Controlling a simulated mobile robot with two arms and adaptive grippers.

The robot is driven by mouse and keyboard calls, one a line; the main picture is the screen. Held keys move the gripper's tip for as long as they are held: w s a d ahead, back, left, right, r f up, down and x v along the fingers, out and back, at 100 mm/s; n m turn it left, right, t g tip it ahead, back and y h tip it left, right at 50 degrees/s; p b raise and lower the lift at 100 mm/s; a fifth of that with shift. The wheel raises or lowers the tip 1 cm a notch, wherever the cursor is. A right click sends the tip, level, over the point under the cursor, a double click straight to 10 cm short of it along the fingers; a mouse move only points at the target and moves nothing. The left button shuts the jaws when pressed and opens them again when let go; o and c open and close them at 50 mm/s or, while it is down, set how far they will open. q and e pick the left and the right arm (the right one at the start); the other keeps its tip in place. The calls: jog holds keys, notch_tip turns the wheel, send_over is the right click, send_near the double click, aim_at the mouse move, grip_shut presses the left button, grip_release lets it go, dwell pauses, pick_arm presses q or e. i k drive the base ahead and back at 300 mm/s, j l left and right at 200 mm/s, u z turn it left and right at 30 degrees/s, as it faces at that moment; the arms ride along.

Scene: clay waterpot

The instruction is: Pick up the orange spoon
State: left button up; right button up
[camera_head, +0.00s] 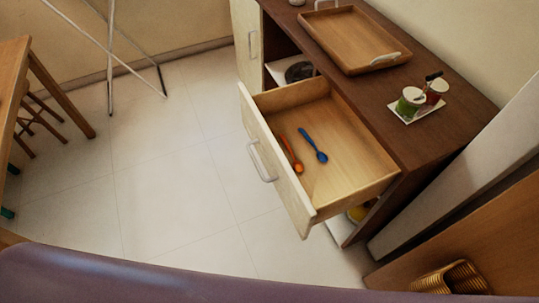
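The orange spoon (291,154) lies in an open wooden drawer (345,165), close to the inside of the drawer's front panel. A blue spoon (313,146) lies just to its right, apart from it. Both spoons are in plain view on the drawer floor. Neither of my grippers shows in the head view.
The drawer juts from a dark-topped cabinet (440,125) bearing a wooden tray (352,38) and a small white tray (417,108) with two little pots. A wooden table (14,60) and stool stand at left. The tiled floor before the drawer is clear. A wicker basket (452,279) is at lower right.

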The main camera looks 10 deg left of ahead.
aim_at(298, 166)
jog(key=l+u, duration=0.3)
jog(key=u, duration=0.15)
jog(key=l+u, duration=0.35)
jog(key=u, duration=0.15)
